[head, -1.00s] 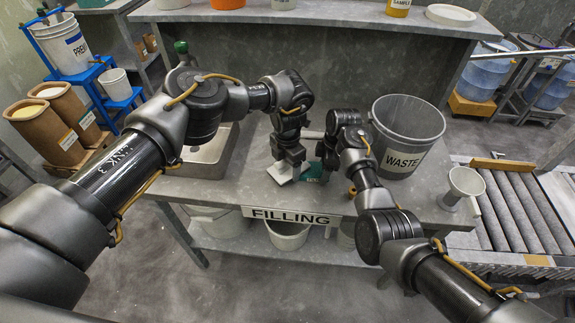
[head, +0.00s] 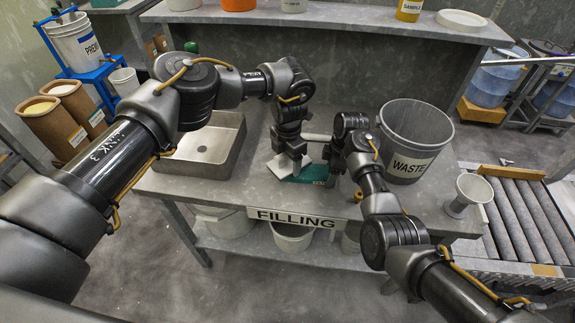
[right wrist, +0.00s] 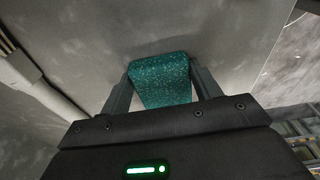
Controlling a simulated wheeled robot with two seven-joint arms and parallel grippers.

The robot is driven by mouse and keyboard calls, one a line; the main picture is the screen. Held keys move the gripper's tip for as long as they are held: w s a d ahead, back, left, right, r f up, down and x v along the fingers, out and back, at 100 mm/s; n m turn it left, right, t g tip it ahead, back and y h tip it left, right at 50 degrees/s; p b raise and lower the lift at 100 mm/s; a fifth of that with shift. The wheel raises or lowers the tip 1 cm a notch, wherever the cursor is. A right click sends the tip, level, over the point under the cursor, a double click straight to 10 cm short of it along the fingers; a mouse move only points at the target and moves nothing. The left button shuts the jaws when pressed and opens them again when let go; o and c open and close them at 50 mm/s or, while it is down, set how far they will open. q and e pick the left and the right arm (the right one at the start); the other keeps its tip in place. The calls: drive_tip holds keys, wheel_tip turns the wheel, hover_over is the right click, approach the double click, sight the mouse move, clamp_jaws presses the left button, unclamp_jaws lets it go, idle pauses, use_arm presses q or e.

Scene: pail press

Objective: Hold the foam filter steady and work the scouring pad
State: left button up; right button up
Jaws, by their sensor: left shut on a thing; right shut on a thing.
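My right gripper (head: 331,165) is shut on the scouring pad, coming from the right. In the right wrist view, the pad (right wrist: 163,80) sits between the two fingers of the right gripper (right wrist: 160,88). In the head view the pad overlaps the filter's near side; I cannot tell whether they touch.
A metal tray (head: 207,146) lies left on the bench (head: 235,186). A grey WASTE bin (head: 414,140) stands right of my right gripper. A pale funnel (head: 468,193) is at the bench's right end, beside a roller conveyor (head: 525,215). A raised shelf (head: 320,20) runs along the back.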

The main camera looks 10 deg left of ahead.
idle(0.4)
drive_tip(key=o, duration=1.4)
drive_tip(key=shift+c, duration=0.2)
drive_tip(key=shift+r, duration=0.1)
wheel_tip(320, 180, up, 12)
drive_tip(key=d, duration=0.1)
drive_tip(key=shift+d+f, duration=0.2)
drive_tip(key=shift+d, duration=0.15)
drive_tip(key=shift+w, duration=0.1)
